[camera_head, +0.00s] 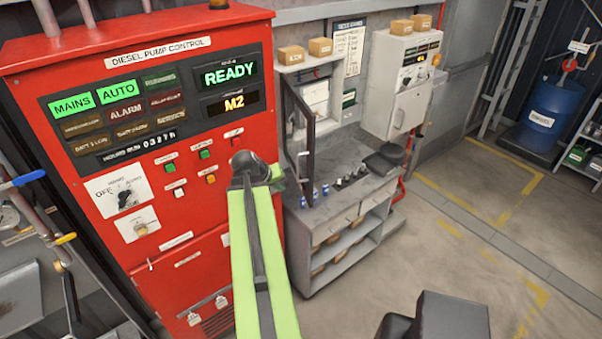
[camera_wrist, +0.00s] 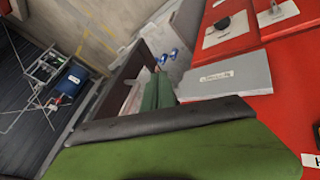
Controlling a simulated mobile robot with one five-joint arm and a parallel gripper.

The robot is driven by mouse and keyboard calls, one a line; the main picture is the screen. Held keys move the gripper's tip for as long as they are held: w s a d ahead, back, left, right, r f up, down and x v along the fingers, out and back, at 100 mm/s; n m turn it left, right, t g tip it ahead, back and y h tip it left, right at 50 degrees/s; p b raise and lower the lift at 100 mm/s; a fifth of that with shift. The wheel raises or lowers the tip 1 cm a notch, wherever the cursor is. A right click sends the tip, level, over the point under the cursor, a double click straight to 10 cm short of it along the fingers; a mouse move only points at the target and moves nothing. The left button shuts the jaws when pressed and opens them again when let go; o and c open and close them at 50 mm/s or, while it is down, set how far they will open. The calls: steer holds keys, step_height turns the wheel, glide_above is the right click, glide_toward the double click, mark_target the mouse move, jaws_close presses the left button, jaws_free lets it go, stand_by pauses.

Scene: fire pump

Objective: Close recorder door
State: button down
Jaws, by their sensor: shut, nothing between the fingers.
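A narrow dark-framed door (camera_head: 300,125), which looks like the recorder door, stands open above the grey bench, just right of the red pump control cabinet (camera_head: 200,110). White parts (camera_head: 314,97) show behind it. My green arm reaches up in front of the cabinet, its dark end joint near the cabinet's right edge. The fingers are hidden in the head view. In the wrist view my gripper (camera_wrist: 158,91) shows as two green fingers close together, shut and empty. Whether it touches the door cannot be told.
The grey bench (camera_head: 345,222) holds blue cans (camera_head: 320,191) and small parts. A grey wall box (camera_head: 400,85) hangs behind it. A blue barrel (camera_head: 550,106) stands far right. The floor (camera_head: 440,250) right of the bench is clear.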

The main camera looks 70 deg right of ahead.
steer(key=b, duration=0.8)
glide_toward(306, 193)
steer(key=shift+x, duration=2.15)
steer(key=shift+a, duration=0.1)
